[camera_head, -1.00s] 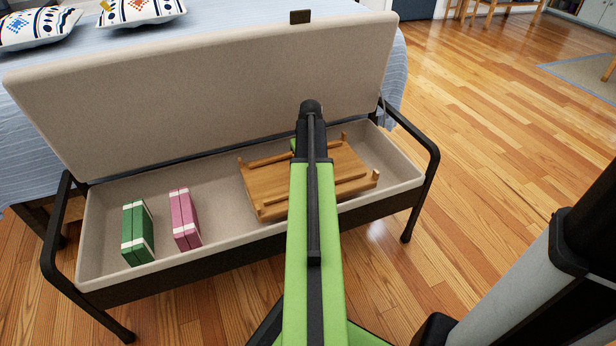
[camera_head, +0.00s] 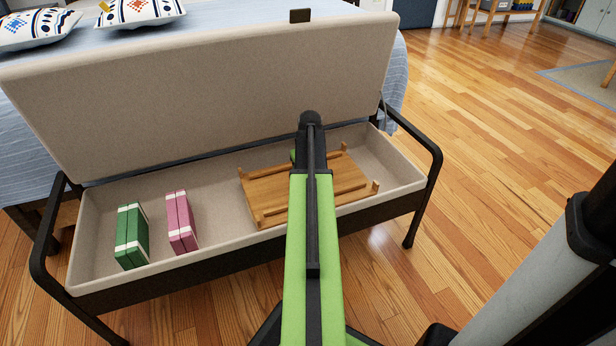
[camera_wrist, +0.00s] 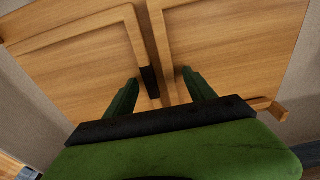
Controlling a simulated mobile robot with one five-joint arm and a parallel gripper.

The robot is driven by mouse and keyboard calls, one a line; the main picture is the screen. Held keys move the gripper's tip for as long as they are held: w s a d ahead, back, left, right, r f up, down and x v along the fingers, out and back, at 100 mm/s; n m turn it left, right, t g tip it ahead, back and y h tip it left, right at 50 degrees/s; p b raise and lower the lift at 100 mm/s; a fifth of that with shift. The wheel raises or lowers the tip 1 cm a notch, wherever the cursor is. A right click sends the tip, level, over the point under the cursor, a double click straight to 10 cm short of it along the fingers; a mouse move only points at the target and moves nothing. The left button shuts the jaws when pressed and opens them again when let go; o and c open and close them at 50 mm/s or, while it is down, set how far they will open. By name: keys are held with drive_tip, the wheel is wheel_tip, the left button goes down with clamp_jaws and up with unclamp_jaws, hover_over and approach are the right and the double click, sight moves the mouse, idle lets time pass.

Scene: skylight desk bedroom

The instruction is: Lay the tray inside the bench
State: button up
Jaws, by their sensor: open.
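The wooden tray (camera_head: 265,190) lies inside the open bench (camera_head: 170,275), right of its middle, with raised bars and short posts facing up. It looks roughly flat; whether every part of it touches the bench floor cannot be told. My gripper (camera_wrist: 160,92) is open in the wrist view, its two green fingers apart, close over the tray (camera_wrist: 75,75) with a raised wooden bar between them. In the head view my own arm hides the fingers and part of the tray.
The bench's padded lid (camera_head: 200,85) stands raised behind. A green box (camera_head: 132,237) and a pink box (camera_head: 181,222) stand in the bench's left part. A bed with pillows (camera_head: 140,10) is behind. Wood floor (camera_head: 490,130) is clear at the right.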

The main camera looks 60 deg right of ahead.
wheel_tip(320, 180, up, 12)
drive_tip(key=s+p, duration=0.1)
drive_tip(key=p, duration=1.1)
drive_tip(key=shift+a+r, duration=0.15)
drive_tip(key=shift+a, duration=0.25)
drive_tip(key=w+a+n, duration=0.2)
drive_tip(key=w+a, duration=0.6)
drive_tip(key=a, duration=0.6)
drive_tip(key=w+a+n, duration=0.2)
drive_tip(key=w+a, duration=0.6)
drive_tip(key=a, duration=0.6)
drive_tip(key=a+n+g, duration=0.1)
drive_tip(key=a+n, duration=0.2)
drive_tip(key=a, duration=2.6)
drive_tip(key=shift+a+y, duration=0.4)
drive_tip(key=shift+w, duration=0.1)
